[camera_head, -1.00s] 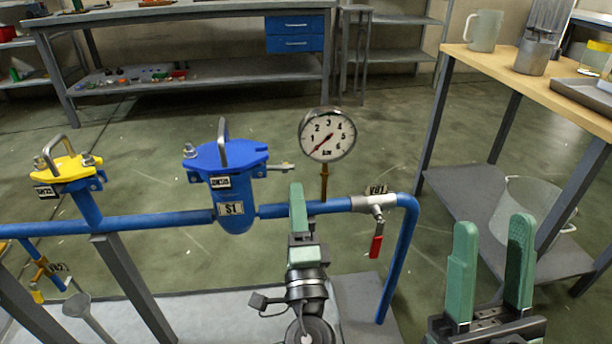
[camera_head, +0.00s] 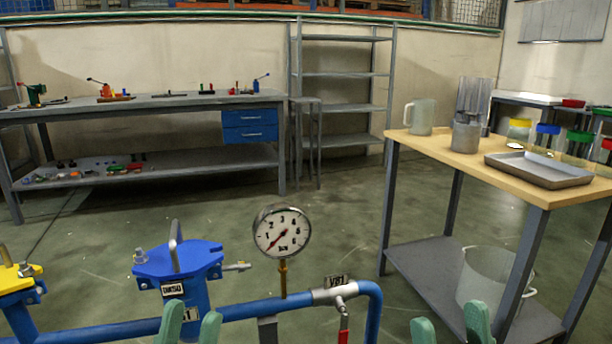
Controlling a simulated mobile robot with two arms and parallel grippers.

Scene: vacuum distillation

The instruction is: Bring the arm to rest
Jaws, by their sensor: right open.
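My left gripper (camera_head: 190,325) shows only its two green fingertips at the bottom edge. They stand apart, with nothing held between them, in front of the blue filter vessel (camera_head: 180,270). My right gripper (camera_head: 451,325) also shows only its green fingertips at the bottom edge, right of the pipe bend. It is open and empty, in front of the wooden-topped table. Both arms are out of view below the frame.
A blue pipe (camera_head: 250,309) carries a pressure gauge (camera_head: 282,231) and a valve with a red handle (camera_head: 343,336). A wooden-topped table (camera_head: 440,149) stands right, with a jug (camera_head: 420,116) and a grey tray (camera_head: 538,169). The floor behind the pipe is clear.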

